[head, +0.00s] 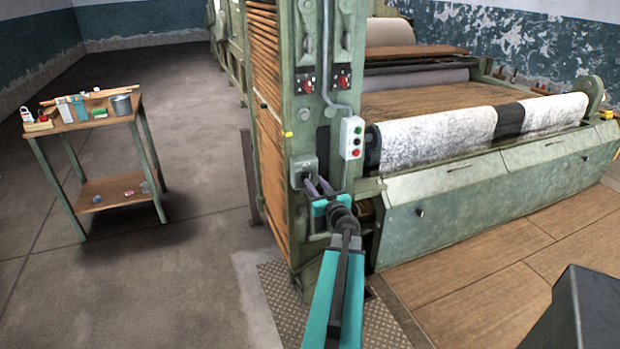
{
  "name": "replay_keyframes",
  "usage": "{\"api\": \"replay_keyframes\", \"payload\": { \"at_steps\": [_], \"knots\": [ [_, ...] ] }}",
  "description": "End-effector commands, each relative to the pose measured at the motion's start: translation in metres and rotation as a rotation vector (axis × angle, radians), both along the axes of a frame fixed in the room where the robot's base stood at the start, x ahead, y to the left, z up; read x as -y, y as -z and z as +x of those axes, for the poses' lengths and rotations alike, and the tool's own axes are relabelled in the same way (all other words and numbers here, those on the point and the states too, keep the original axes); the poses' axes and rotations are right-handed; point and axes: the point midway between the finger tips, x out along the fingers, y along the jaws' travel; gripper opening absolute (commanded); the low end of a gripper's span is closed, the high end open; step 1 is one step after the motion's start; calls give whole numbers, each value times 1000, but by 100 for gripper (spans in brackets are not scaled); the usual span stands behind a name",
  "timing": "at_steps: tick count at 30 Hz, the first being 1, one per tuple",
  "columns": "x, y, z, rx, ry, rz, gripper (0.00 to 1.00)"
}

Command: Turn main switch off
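My gripper (314,182) is at the lower part of the green machine column, with its two grey fingers pointing up and away from my teal wrist. The fingertips are at a small grey switch box (303,163) that has a dark knob on its front. The fingers partly cover the knob, and I cannot tell whether they touch or grip it. Two red rotary switches, left (305,85) and right (343,81), sit higher on the column. No readable label shows which one is the main switch, and the knob's setting is too small to read.
The machine's front panel (480,190) extends right. A small work table (95,190) with tools stands at the left. Open concrete floor (195,180) lies between.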

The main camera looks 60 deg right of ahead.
Motion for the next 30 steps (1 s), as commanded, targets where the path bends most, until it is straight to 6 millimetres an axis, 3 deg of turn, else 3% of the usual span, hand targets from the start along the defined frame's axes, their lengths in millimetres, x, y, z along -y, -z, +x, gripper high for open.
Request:
{"api": "replay_keyframes", "payload": {
  "at_steps": [15,29,30],
  "knots": [
    [27,0,37,0,0,0,29],
    [30,0,41,0,1,0,29],
    [30,0,41,0,1,0,26]
  ]
}}
